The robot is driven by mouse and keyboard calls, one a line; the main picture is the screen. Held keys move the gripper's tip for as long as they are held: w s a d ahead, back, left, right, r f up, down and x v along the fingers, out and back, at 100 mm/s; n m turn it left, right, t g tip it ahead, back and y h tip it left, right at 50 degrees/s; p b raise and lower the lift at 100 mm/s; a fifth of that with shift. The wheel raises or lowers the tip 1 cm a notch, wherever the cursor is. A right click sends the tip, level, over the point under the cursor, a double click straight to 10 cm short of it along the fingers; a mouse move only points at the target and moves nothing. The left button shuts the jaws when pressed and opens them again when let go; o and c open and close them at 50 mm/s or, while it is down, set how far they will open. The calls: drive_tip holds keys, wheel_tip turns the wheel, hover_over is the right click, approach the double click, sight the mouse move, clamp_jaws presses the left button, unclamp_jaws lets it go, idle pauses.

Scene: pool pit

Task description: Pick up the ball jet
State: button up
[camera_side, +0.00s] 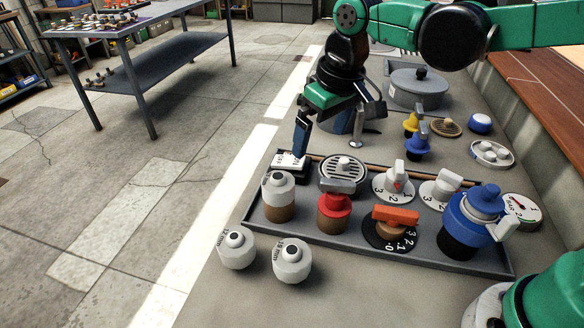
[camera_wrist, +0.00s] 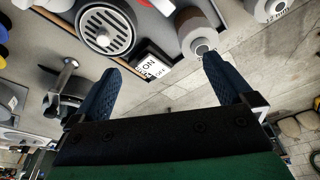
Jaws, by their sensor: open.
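I cannot tell for sure which part is the ball jet. A likely one is the white faceted fitting with a dark round hole and brown lower part (camera_side: 279,190), upright in the tray's left front. It also seems to show in the wrist view, as the grey-white fitting (camera_wrist: 198,36) near the right finger. Two similar loose white fittings, one (camera_side: 237,250) and another (camera_side: 292,262), stand outside the tray with size marks. My gripper (camera_wrist: 163,66) is open and empty. In the side view it hangs above the tray's back left corner, by an ON/OFF switch (camera_side: 290,166).
The grey tray (camera_side: 252,218) also holds a round grille (camera_side: 345,169), a red-collared valve (camera_side: 333,208), an orange-handled dial (camera_side: 394,220) and a blue valve (camera_side: 474,216). A lidded grey pot (camera_side: 418,90) and small fittings stand behind. The ledge is bare front right of the loose fittings.

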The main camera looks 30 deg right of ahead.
drive_tip(key=n+g, duration=0.1)
drive_tip(key=g, duration=0.1)
hover_over(278, 181)
wheel_tip(278, 181, down, 4)
drive_tip(key=shift+d+r+h, duration=0.1)
drive_tip(key=shift+r+h, duration=0.05)
drive_tip(key=shift+h, duration=0.15)
drive_tip(key=shift+f, duration=2.95)
drive_tip(key=c, duration=1.2)
wheel_tip(278, 181, up, 20)
drive_tip(key=shift+r, duration=0.1)
drive_tip(key=shift+a, duration=0.2)
